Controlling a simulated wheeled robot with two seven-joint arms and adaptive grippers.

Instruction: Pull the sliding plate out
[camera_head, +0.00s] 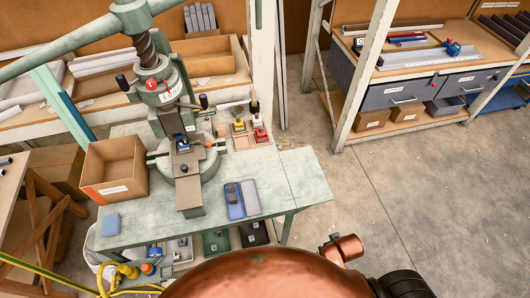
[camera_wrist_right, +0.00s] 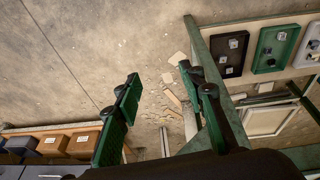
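The fly press (camera_head: 150,70) stands on a pale green workbench (camera_head: 290,180). Its sliding plate (camera_head: 190,195) is a flat brown-grey strip that juts from the press base toward the bench's front edge. A small blue-and-dark part (camera_head: 182,144) sits at the press's working spot, above the plate's rear end. In the right wrist view my right gripper (camera_wrist_right: 158,82) is open, its two green fingers wide apart with only floor between them. It is beside the bench, well apart from the plate. My left gripper is in neither view.
An open cardboard box (camera_head: 115,168) stands left of the press. A blue-grey box-like item (camera_head: 234,200) lies right of the plate. Small coloured parts (camera_head: 260,134) sit behind. Several trays (camera_head: 215,241) lie under the bench. The floor (camera_head: 400,195) to the right is clear.

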